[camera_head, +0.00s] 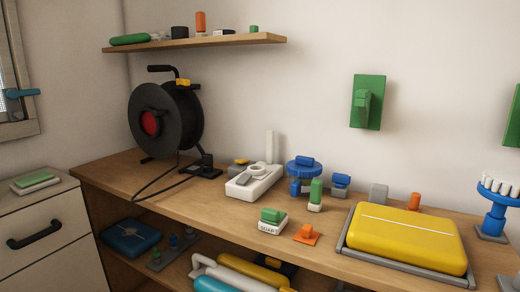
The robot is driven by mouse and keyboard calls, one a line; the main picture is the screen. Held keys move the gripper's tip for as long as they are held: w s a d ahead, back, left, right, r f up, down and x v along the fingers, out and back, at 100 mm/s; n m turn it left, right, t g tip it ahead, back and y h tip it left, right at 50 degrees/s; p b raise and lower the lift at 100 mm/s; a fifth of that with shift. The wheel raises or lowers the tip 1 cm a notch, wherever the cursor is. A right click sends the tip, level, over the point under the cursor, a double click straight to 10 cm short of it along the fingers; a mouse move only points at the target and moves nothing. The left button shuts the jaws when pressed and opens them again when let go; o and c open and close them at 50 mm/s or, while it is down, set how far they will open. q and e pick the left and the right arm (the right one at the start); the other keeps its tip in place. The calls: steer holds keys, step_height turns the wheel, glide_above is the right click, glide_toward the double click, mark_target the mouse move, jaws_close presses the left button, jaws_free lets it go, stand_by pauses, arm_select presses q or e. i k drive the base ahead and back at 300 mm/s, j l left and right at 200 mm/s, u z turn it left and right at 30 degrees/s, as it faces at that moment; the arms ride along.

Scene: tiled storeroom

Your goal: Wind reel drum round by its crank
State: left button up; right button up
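The cable reel stands upright on the left part of the wooden workbench, near the wall corner. Its black drum (179,122) faces left and toward me, with a red hub (150,123) in the middle. A black carry handle (161,69) and a small yellow-orange part (183,82) show at its top. A dark piece beside the hub may be the crank, but I cannot make it out clearly. A black cable (152,183) runs from the reel across the bench top. Neither of my grippers shows in the head view.
The workbench (105,174) holds a white device (254,181), a blue round-topped item (304,170), a green-topped soap block (271,221) and a yellow case (405,238). A wall shelf (200,42) hangs above the reel. A drawer cabinet (45,213) stands left.

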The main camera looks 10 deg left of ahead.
mark_target(164, 119)
steer(key=i+j+u, duration=0.15)
steer(key=j, duration=0.2)
steer(key=i+j+u, duration=0.1)
steer(key=j, duration=0.25)
steer(key=i+j+u, duration=0.15)
steer(key=j, duration=0.15)
steer(key=i+j+u, duration=0.15)
steer(key=j, duration=0.15)
